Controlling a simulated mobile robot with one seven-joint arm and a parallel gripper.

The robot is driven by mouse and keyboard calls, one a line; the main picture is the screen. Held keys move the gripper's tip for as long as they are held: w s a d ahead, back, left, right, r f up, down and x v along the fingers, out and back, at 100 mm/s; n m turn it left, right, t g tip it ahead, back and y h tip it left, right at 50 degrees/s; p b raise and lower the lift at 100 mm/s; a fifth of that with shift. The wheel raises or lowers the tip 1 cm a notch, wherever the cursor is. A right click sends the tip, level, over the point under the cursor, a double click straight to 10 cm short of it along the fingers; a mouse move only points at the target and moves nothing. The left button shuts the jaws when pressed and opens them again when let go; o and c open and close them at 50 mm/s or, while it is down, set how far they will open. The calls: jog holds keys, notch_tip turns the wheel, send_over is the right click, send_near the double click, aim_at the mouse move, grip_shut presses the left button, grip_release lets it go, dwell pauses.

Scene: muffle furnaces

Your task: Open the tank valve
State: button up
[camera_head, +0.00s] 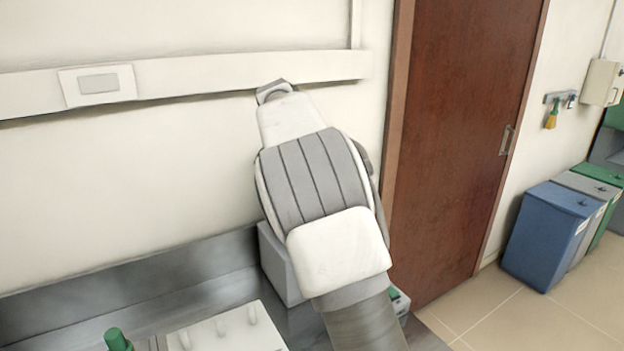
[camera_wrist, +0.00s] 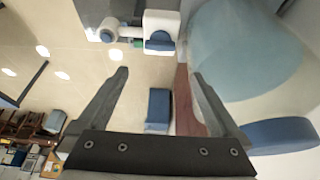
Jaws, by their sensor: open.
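I cannot make out the tank valve with certainty in either view. In the wrist view my gripper (camera_wrist: 160,75) is open, its two dark fingers spread wide with nothing between their tips. A large pale blue rounded shape (camera_wrist: 245,45) fills the upper right, beside and behind the right finger. I cannot tell whether it is the tank. A darker blue rounded piece (camera_wrist: 282,136) shows below it at the right edge. In the head view, my arm fills the middle and my gripper cannot be made out.
A grey metal counter (camera_head: 60,312) runs along the wall, with a green-capped item (camera_head: 117,340) and a white box-like item (camera_head: 228,330). A brown door (camera_head: 460,130) stands right of my arm. Blue (camera_head: 547,235), grey and green bins stand beyond it. Tiled floor (camera_head: 540,318) is clear.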

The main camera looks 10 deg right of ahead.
jog(key=shift+v, duration=1.5)
